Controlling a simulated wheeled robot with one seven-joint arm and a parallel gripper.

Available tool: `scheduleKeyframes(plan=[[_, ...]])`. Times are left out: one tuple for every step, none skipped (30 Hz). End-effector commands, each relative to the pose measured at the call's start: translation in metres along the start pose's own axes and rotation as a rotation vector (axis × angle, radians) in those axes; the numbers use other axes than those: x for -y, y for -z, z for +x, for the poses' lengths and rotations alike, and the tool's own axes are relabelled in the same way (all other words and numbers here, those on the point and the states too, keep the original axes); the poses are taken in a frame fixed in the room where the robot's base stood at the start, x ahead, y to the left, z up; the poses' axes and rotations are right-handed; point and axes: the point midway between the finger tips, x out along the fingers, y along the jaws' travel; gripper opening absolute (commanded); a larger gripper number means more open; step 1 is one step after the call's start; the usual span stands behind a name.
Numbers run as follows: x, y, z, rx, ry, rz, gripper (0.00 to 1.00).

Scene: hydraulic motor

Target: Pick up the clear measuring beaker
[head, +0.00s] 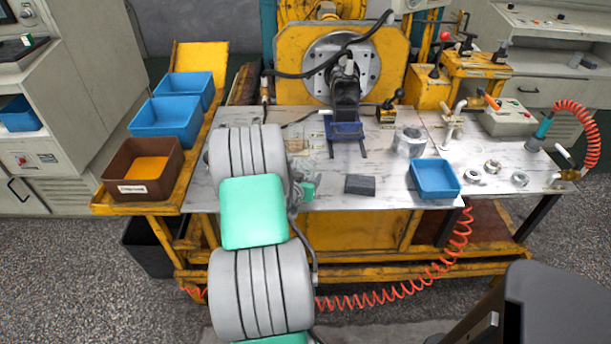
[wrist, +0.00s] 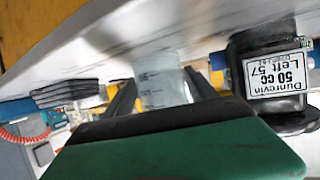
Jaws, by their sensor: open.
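The clear measuring beaker (wrist: 160,82) shows in the wrist view, with dark graduation marks on its side. It is between the two dark fingers of my gripper (wrist: 160,92), which stand apart, one on each side of it. I cannot tell whether either finger touches it. The green body of my gripper hides the near part of the beaker. In the head view my arm covers the left part of the worktable, and I cannot make out the beaker or the fingers there.
In the wrist view a black labelled part (wrist: 270,75) stands close beside the right finger. A dark ribbed block (head: 360,184) lies on the worktable (head: 330,196). A blue bin (head: 435,180) and metal rings (head: 492,167) are farther right. Blue bins (head: 166,121) and a brown bin (head: 142,168) stand left.

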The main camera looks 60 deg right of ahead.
Motion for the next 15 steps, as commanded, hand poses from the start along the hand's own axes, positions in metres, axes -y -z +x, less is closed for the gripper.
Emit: scheduleKeyframes(plan=[[-0.0004,-0.0004,0.0030,0.000,-0.001,0.000,0.66],[-0.0002,-0.0003,0.0036,0.000,0.000,0.000,0.66],[0.0002,-0.0001,0.0037,0.000,0.001,0.000,0.66],[0.0003,-0.0001,0.0035,0.000,0.001,0.000,0.66],[0.0004,-0.0001,0.0034,0.000,0.001,0.000,0.66],[0.0005,-0.0001,0.0033,0.000,0.001,0.000,0.66],[0.0005,-0.0001,0.0032,0.000,0.001,0.000,0.65],[0.0005,-0.0001,0.0032,0.000,0.001,0.000,0.63],[0.0006,-0.0001,0.0031,0.000,0.001,0.000,0.60],[0.0006,-0.0001,0.0031,0.000,0.001,0.000,0.57],[0.0006,-0.0001,0.0031,0.000,0.001,0.000,0.55],[0.0006,-0.0001,0.0030,0.000,0.001,0.000,0.51],[0.0007,-0.0001,0.0030,0.000,0.001,0.000,0.49],[0.0007,-0.0001,0.0030,0.000,0.001,0.000,0.47],[0.0007,-0.0001,0.0029,0.000,0.001,0.000,0.43]])
